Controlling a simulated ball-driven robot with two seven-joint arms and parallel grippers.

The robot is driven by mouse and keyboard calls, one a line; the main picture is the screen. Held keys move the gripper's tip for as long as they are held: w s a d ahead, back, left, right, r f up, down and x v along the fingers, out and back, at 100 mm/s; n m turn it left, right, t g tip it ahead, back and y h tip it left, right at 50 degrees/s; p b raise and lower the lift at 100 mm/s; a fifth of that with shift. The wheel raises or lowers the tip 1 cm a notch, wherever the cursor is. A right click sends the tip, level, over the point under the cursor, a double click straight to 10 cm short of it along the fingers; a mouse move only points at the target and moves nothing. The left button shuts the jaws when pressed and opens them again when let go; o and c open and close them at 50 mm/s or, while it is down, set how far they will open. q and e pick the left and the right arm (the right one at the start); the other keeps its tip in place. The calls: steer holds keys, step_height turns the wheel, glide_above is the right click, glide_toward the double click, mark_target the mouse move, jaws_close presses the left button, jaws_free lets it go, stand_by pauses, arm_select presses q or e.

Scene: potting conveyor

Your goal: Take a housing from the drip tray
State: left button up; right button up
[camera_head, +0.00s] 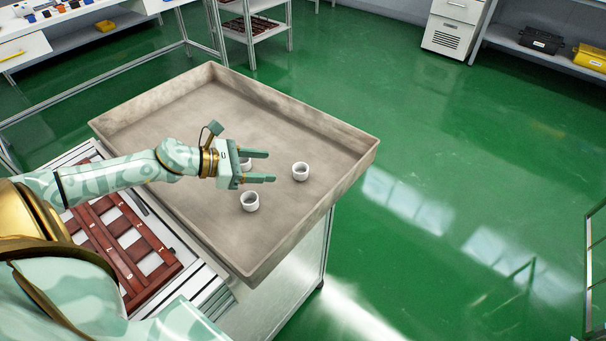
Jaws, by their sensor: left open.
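The drip tray (190,111) is a large grey, shallow tray with raised walls on a stand in the middle of the view. Three small white cup-shaped housings are in it. One housing (300,171) stands upright to the right of my left gripper. Another housing (249,201) stands just below the gripper in the picture. A third housing (246,163) is partly hidden behind the gripper's fingers. My left gripper (268,166) is over the tray, its two green fingers apart and pointing right, with nothing seen held between them. My right gripper is not in view.
A dark red slotted carrier (127,244) lies on the conveyor beside the tray's left side, under my left arm. A rack (254,27) and a workbench (22,47) stand behind. Open green floor (450,150) lies to the right.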

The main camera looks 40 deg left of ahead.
mark_target(295, 176)
arm_select(q)
steer(key=b+x, duration=0.1)
steer(key=x, duration=0.2)
steer(key=shift+w+f, duration=0.1)
steer(key=shift+f, duration=0.05)
steer(key=shift+w+d+f, duration=0.1)
steer(key=shift+w+d, duration=0.2)
steer(key=b+x, duration=0.2)
steer(key=x, duration=0.2)
steer(key=shift+d+f, duration=0.2)
steer(key=shift+f, duration=0.05)
steer(key=shift+w+d+f, duration=0.1)
steer(key=shift+w+d, duration=0.1)
steer(key=shift+w, duration=0.1)
steer(key=c, duration=0.9)
steer(key=shift+c, duration=0.8)
